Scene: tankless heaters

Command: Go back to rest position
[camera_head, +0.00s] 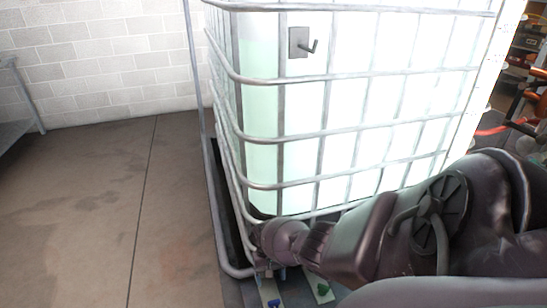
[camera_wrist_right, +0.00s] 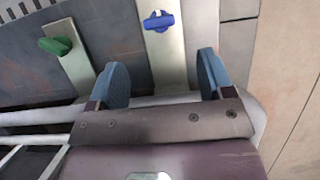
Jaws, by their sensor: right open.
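My right gripper (camera_wrist_right: 164,74) is open in the right wrist view, its two blue-padded fingers apart with nothing held between them. In the head view my right arm comes in from the right, low in front of the caged tank (camera_head: 330,110), and the right gripper (camera_head: 266,268) is small and partly hidden near the tank's lower front corner. A blue handle (camera_wrist_right: 159,21) on a pale metal strip lies beyond the fingers. A green handle (camera_wrist_right: 55,45) on another strip is to the left. My left gripper is not in view.
The tank's metal bars (camera_head: 345,180) stand close behind my right arm. A hook on a plate (camera_head: 299,43) is on the tank's upper front. Open floor (camera_head: 90,210) lies to the left, with a metal table (camera_head: 15,130) by the white block wall (camera_head: 100,60).

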